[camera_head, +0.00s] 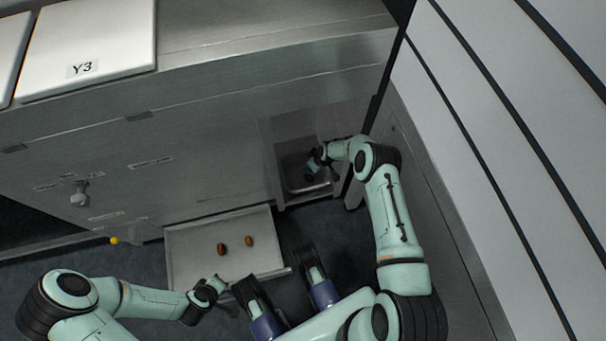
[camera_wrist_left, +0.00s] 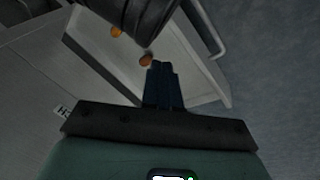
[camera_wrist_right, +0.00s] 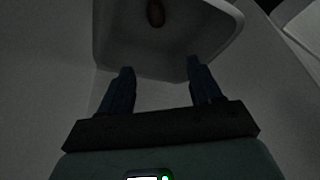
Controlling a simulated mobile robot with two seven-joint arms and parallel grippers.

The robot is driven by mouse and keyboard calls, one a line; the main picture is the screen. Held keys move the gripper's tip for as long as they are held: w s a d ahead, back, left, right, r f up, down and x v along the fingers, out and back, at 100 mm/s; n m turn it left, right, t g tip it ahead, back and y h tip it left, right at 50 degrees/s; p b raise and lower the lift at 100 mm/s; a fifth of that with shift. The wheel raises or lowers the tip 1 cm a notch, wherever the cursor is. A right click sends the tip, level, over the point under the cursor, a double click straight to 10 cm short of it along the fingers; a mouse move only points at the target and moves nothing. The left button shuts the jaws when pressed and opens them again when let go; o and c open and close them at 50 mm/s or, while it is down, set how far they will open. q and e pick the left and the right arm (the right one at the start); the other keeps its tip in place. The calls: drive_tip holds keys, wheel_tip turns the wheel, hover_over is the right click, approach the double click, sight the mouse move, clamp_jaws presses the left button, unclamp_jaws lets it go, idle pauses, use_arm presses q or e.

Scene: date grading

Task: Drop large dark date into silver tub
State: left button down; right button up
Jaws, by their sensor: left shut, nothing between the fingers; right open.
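The silver tub (camera_head: 310,189) sits in a low recess in the cabinet. In the right wrist view a dark brown date (camera_wrist_right: 155,13) lies inside the tub (camera_wrist_right: 190,45). My right gripper (camera_head: 313,172) is in the recess by the tub. Its two fingers (camera_wrist_right: 160,75) are spread apart with nothing between them. Two brown dates, a left one (camera_head: 221,248) and a right one (camera_head: 249,241), lie on the pulled-out tray (camera_head: 190,262). My left gripper (camera_head: 222,285) is at the tray's front edge, its fingers (camera_wrist_left: 163,85) together and empty. Two orange-brown dates show in the left wrist view.
The steel cabinet (camera_head: 160,140) stands behind the tray and around the recess. A white panel marked Y3 (camera_head: 90,45) lies on top at the left. A small yellow-orange thing (camera_head: 114,240) is at the cabinet's foot. A pale wall (camera_head: 510,130) closes off the right.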

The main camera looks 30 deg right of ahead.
use_arm(q)
drive_tip(key=shift+g+h, duration=0.3)
drive_tip(key=shift+g, duration=0.2)
drive_tip(key=s+d+r+p, duration=0.2)
drive_tip(key=s, duration=0.1)
drive_tip(key=shift+r, duration=0.4)
use_arm(e)
drive_tip(key=v, duration=0.6)
use_arm(q)
drive_tip(key=shift+a, duration=0.1)
